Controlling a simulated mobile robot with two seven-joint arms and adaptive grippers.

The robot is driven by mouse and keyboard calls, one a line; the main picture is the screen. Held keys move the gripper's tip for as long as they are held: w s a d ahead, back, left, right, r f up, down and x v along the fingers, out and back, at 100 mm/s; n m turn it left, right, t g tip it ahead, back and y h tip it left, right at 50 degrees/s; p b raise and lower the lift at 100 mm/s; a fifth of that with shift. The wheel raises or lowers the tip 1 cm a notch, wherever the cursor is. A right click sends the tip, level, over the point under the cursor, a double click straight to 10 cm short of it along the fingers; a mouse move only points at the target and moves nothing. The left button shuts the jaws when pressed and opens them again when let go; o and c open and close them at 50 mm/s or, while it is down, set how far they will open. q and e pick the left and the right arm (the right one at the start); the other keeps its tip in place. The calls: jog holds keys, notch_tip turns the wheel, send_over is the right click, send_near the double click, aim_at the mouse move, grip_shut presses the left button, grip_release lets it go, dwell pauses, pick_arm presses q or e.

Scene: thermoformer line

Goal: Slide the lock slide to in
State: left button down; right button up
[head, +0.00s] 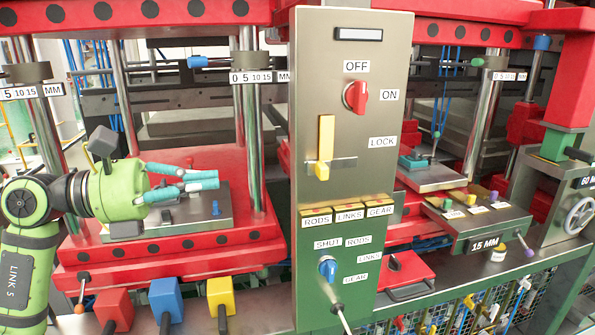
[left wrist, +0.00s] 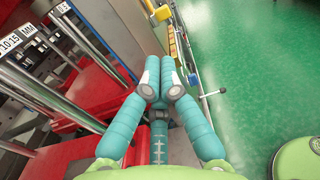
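The control panel (head: 350,100) stands upright in the middle of the head view. Beside its LOCK label (head: 383,142) is an upright yellow handle (head: 326,135) with a grey horizontal bar (head: 343,163) crossing near its lower end; I take this to be the lock slide. I cannot read an in or out mark on it. My left gripper (head: 216,180) is left of the panel, clear of the slide, with its teal fingers pointing right. Its fingertips (left wrist: 160,78) come together in the left wrist view with nothing seen between them. My right gripper is out of view.
The panel also carries a red OFF/ON knob (head: 355,96), a blue selector (head: 327,268) and a row of yellow tabs (head: 348,214). A red press platen (head: 100,255) and steel columns (head: 249,120) lie around my left arm. A rod (head: 341,318) sticks out low on the panel.

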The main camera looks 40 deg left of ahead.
aim_at(317, 171)
pick_arm(q)
jog(key=p+x, duration=0.7)
jog(key=x, duration=0.6)
jog(key=shift+w+d, duration=0.15)
jog(key=shift+d, duration=0.05)
jog(key=shift+w+d, duration=0.1)
jog(key=shift+w+f, duration=0.1)
